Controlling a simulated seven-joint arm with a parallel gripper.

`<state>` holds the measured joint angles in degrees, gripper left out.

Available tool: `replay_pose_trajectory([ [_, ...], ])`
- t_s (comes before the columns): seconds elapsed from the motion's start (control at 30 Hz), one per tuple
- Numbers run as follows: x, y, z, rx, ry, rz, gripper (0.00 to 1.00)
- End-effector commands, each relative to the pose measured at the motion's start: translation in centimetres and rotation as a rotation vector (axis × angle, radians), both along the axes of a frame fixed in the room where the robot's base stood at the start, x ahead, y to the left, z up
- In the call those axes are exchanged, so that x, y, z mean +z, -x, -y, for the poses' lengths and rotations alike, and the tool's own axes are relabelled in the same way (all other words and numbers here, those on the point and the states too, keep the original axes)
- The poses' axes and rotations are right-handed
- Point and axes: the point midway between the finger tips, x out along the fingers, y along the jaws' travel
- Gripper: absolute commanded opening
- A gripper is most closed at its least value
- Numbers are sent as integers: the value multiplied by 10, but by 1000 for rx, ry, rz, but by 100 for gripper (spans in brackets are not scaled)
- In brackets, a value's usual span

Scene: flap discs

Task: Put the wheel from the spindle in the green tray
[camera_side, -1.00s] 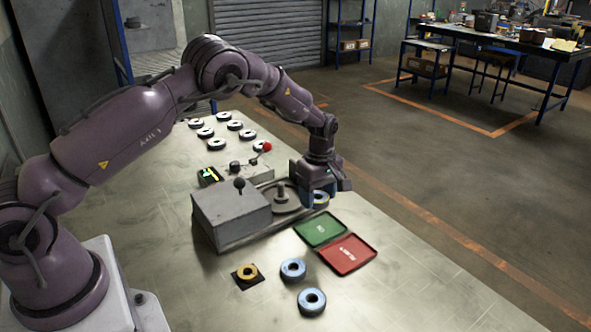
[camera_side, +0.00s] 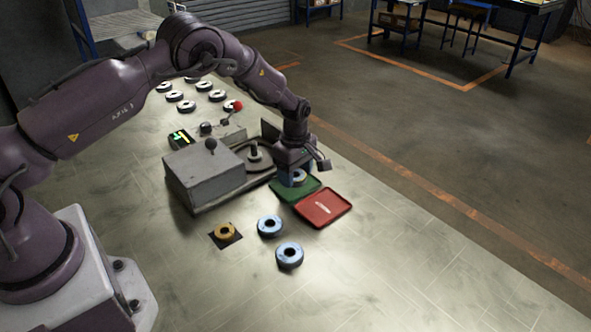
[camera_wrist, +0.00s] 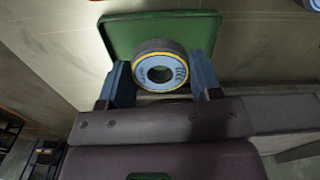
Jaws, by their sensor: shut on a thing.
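My gripper (camera_wrist: 160,85) is shut on a wheel (camera_wrist: 178,72) with a blue face, a yellow rim and a centre hole. In the wrist view the wheel sits between the two blue fingers, in front of the green tray (camera_wrist: 120,35). In the side view the gripper (camera_side: 297,180) and the wheel (camera_side: 299,177) are over the green tray (camera_side: 283,193); the height above the tray floor is hard to tell. The spindle (camera_side: 253,150) on the grey machine (camera_side: 205,178) stands bare, to the left of my gripper.
A red tray (camera_side: 323,208) adjoins the green tray. Several pale wheels (camera_side: 188,106) stand behind, near a red-knobbed lever (camera_side: 236,106).

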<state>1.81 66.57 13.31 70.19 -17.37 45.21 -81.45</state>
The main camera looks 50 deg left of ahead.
Motion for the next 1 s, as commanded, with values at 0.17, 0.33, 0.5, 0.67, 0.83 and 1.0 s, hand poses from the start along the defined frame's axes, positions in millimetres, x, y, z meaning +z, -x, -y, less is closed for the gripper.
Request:
replay_pose_trajectory([
  [0.17,0,0,0,0,0,0,34],
  [0.33,-4,0,0,0,0,0,34],
  [0.5,-9,0,0,0,0,0,34],
  [0.67,-12,0,-1,0,0,0,34],
  [0.83,-13,0,-1,0,0,1,34],
  [1.0,-13,0,-1,0,0,0,79],
])
